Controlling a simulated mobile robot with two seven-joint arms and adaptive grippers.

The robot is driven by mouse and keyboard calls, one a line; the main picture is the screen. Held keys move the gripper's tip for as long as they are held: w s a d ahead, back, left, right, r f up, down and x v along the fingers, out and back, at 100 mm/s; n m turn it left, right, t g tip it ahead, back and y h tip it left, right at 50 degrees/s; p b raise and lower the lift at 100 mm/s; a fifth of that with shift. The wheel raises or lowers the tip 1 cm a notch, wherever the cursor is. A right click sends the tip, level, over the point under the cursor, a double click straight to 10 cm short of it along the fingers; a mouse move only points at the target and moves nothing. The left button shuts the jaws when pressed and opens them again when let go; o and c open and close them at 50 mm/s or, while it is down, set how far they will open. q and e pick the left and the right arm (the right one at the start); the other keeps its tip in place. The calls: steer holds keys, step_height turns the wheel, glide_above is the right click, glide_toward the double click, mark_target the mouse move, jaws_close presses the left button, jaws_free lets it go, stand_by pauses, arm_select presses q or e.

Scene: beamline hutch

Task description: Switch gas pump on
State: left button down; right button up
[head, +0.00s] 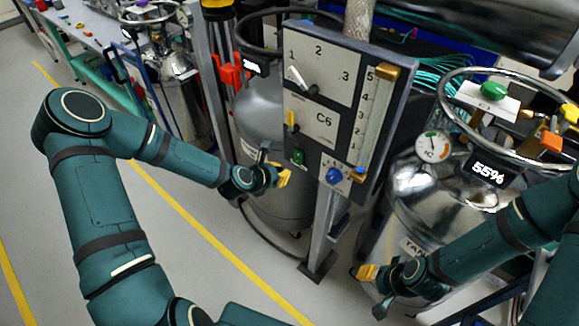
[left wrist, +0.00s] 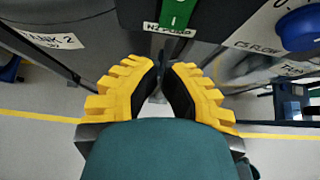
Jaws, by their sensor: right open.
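The upright instrument panel (head: 318,125) stands in the middle of the head view. A small green switch (head: 297,156) is at its lower left. In the left wrist view the green switch (left wrist: 178,12) is cut by the top edge, above a white label that appears to end in "PUMP" (left wrist: 167,30). My left gripper (head: 283,177) is just below and left of the switch, apart from it. Its yellow fingers (left wrist: 165,67) point toward the panel with a narrow gap at the tips and nothing visible between them. My right gripper (head: 367,272) is open, low by the right tank.
The panel also carries a blue knob (head: 333,175), a white pointer (head: 297,78), a yellow lever (head: 292,121) and a brass slider (head: 386,72). A grey tank (head: 258,120) stands behind it. A shiny tank (head: 425,185) stands at right. The floor at left is clear.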

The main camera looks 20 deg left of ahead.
mark_target(298, 157)
arm_select(q)
steer(key=shift+w+d+f, duration=0.1)
steer(key=shift+w+d, duration=0.15)
steer(key=shift+w, duration=0.4)
steer(key=shift+w+d+f, duration=0.15)
steer(key=shift+w+d, duration=0.1)
steer(key=shift+w, duration=0.45)
steer(key=shift+w+d+f, duration=0.1)
steer(key=shift+w+d, duration=0.15)
steer(key=shift+w, duration=0.4)
steer(key=shift+w+d+f+b, duration=0.1)
steer(key=shift+w+b, duration=0.2)
steer(key=shift+w, duration=0.1)
